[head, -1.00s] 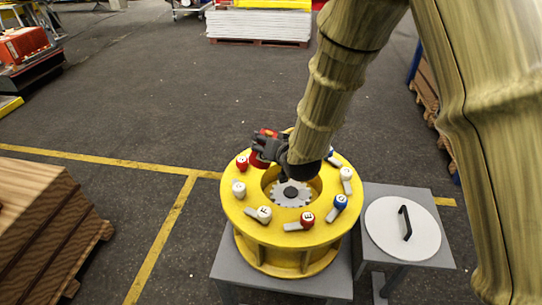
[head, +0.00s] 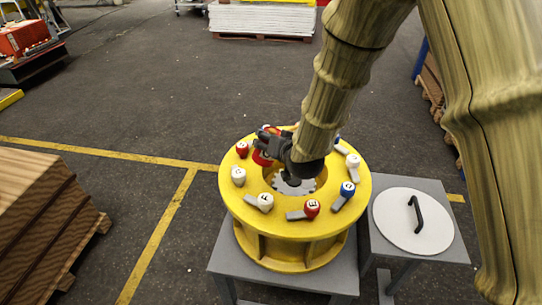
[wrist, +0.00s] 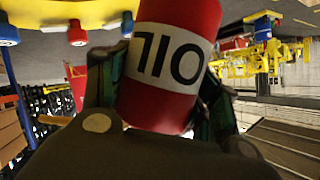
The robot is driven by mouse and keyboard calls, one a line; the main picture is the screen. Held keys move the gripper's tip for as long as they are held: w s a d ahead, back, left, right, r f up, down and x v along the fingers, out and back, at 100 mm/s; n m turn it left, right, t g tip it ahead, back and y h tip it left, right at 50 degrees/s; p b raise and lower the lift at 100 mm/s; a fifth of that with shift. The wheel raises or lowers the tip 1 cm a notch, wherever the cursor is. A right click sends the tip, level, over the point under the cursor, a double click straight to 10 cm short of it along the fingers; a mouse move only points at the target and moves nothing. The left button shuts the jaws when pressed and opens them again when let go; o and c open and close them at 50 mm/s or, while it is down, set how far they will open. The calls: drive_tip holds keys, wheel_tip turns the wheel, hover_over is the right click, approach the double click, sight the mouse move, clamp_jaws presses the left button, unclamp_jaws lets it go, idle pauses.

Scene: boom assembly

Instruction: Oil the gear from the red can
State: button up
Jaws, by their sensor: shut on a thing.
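My gripper (head: 268,145) is shut on the red oil can (wrist: 172,65), with one finger on each side of it. The can has a white band with black "OIL" lettering, upside down in the wrist view. In the head view the can (head: 262,158) shows partly below the gripper, over the back left of the yellow drum's opening. The grey toothed gear (head: 292,187) lies inside the drum, partly hidden by my wrist. I cannot tell whether oil is on it.
The yellow drum (head: 300,232) stands on a grey table, its rim carrying several red, white and blue lettered knobs with grey levers. A white round lid (head: 400,232) with a black handle lies on a grey side table to the right. Wooden crates (head: 40,215) stand at left.

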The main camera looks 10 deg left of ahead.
drive_tip(key=shift+w+f+b, duration=0.2)
drive_tip(key=shift+f+b, duration=0.4)
drive_tip(key=shift+f, duration=0.6)
drive_tip(key=shift+s+f+m, duration=0.15)
drive_tip(key=shift+f+m, duration=0.05)
drive_tip(key=shift+m, duration=0.1)
drive_tip(key=shift+f+m+g+y, duration=0.5)
drive_tip(key=shift+f+m+y, duration=0.35)
drive_tip(key=shift+f, duration=0.3)
drive_tip(key=shift+d+r, duration=0.15)
drive_tip(key=shift+w+d+m+g+y, duration=0.15)
drive_tip(key=shift+w+d+m+y, duration=0.15)
drive_tip(key=shift+m+y, duration=0.25)
drive_tip(key=shift+w+d+m+g+y, duration=0.2)
drive_tip(key=shift+d+m+y, duration=0.1)
drive_tip(key=shift+m, duration=0.3)
drive_tip(key=shift+r, duration=0.15)
